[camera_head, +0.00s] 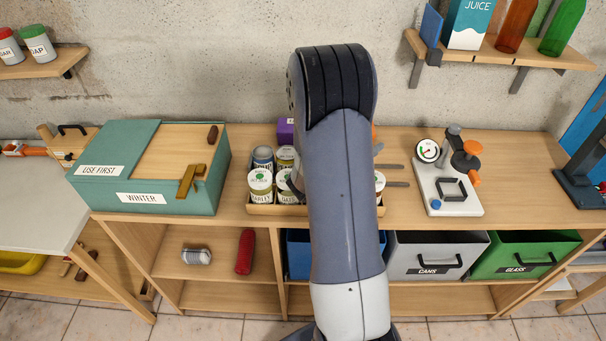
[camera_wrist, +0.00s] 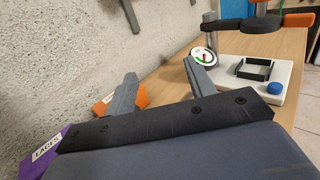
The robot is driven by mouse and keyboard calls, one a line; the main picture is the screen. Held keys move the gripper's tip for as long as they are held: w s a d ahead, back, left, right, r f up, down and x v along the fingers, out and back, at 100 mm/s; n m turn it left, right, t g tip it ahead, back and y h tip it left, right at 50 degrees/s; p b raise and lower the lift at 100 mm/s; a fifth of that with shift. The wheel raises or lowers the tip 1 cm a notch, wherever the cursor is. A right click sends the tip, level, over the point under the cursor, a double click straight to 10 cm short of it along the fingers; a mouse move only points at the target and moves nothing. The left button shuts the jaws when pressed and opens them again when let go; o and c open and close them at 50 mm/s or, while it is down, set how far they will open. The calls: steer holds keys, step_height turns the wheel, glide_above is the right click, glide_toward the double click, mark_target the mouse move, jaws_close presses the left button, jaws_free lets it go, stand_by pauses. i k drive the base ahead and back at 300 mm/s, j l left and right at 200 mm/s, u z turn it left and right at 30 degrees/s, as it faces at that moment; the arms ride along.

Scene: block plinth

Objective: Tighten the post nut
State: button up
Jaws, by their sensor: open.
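A white block plinth (camera_head: 462,203) stands on the right part of the bench top. It bears a round gauge (camera_head: 428,151), a grey post (camera_head: 453,140), a black bracket (camera_head: 452,188) and a blue knob (camera_head: 436,205). A dark piece with orange ends (camera_head: 466,160) sits beside the post; I cannot tell which part is the post nut. The same plinth (camera_wrist: 272,72) shows in the wrist view, with the orange-ended piece (camera_wrist: 285,20) above it. My gripper (camera_wrist: 160,70) is open and empty, left of the plinth. In the head view its fingers (camera_head: 404,175) point toward the plinth.
A tray of cans (camera_head: 261,186) is partly hidden behind my arm. A teal box (camera_head: 142,198) stands at the left. A purple LACES box (camera_wrist: 45,150) and an orange box (camera_wrist: 104,104) are near my gripper. A bottle shelf (camera_head: 490,55) hangs above the plinth.

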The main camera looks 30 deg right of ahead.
mark_target(453, 129)
steer(key=k+j+u, duration=0.1)
steer(key=k+u, duration=0.15)
steer(key=u, duration=0.25)
steer(key=k+l+z, duration=0.1)
steer(key=l, duration=1.5)
steer(key=k+z, duration=0.05)
steer(key=k, duration=0.05)
